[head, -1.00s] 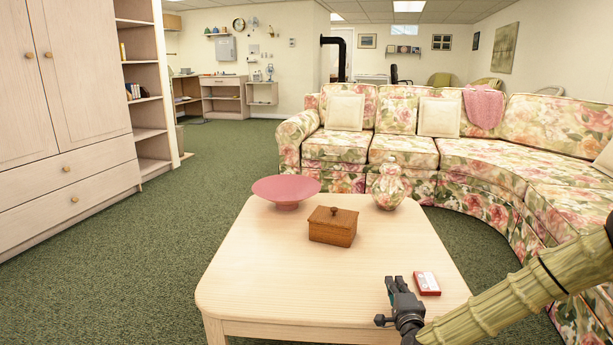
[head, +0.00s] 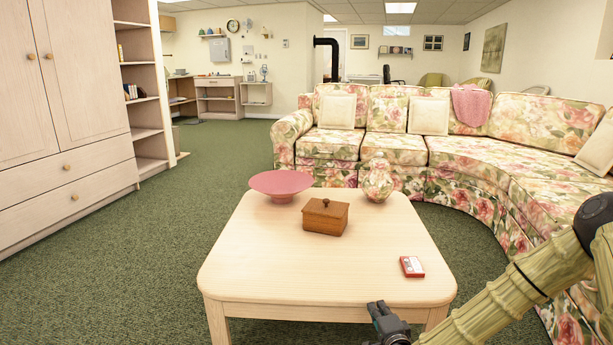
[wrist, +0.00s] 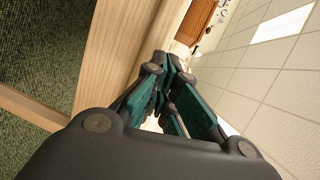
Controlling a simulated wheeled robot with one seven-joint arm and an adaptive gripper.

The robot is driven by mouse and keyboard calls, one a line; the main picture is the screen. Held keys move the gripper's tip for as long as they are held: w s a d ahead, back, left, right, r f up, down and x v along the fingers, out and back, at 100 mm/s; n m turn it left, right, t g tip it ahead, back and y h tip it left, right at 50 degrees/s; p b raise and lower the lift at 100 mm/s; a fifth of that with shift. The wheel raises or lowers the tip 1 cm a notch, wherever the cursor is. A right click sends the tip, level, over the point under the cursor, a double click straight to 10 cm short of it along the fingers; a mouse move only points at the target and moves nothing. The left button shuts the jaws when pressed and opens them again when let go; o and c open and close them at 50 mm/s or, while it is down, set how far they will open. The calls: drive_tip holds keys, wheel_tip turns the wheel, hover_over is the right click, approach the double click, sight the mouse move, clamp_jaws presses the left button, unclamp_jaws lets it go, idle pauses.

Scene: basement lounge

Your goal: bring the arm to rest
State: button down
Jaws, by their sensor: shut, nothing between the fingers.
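My gripper (head: 380,311) is at the near right edge of the coffee table (head: 285,268) in the head view, low in the picture. Its fingers are shut and hold nothing. In the wrist view the dark green fingers (wrist: 170,85) come together, with the table's edge (wrist: 120,50) to their left. My arm reaches in from the right side of the head view. Whether the gripper touches the table cannot be told.
On the table are a red-and-white box (head: 412,267), a wooden lidded box (head: 325,216), a pink bowl (head: 280,184) and a glass jar (head: 378,182). A floral sofa (head: 470,160) curves behind and right. Green carpet (head: 150,260) lies open at left.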

drive_tip(key=s+a+f+n+g+y, duration=0.1)
drive_tip(key=s+a+f+n+g, duration=0.25)
drive_tip(key=s+f, duration=0.6)
drive_tip(key=s+a+f+n+g, duration=0.2)
drive_tip(key=s+f+n+g, duration=0.2)
drive_tip(key=s+f, duration=0.55)
drive_tip(key=s+d+f+n+g+h+p, duration=0.1)
drive_tip(key=s+d+n+g, duration=0.2)
drive_tip(key=s, duration=0.7)
drive_tip(key=s+d+n+g+h+p, duration=0.1)
drive_tip(key=s+d+n+g, duration=0.15)
drive_tip(key=s, duration=0.75)
drive_tip(key=s+d+f+n+g+h+p, duration=0.1)
drive_tip(key=s+d+n+g, duration=0.15)
drive_tip(key=s, duration=0.85)
wheel_tip(320, 180, up, 37)
drive_tip(key=p, duration=3.6)
drive_tip(key=shift+w+a+g+p, duration=0.25)
drive_tip(key=shift+w+g+p, duration=0.1)
drive_tip(key=shift+p, duration=0.05)
drive_tip(key=shift+m, duration=0.25)
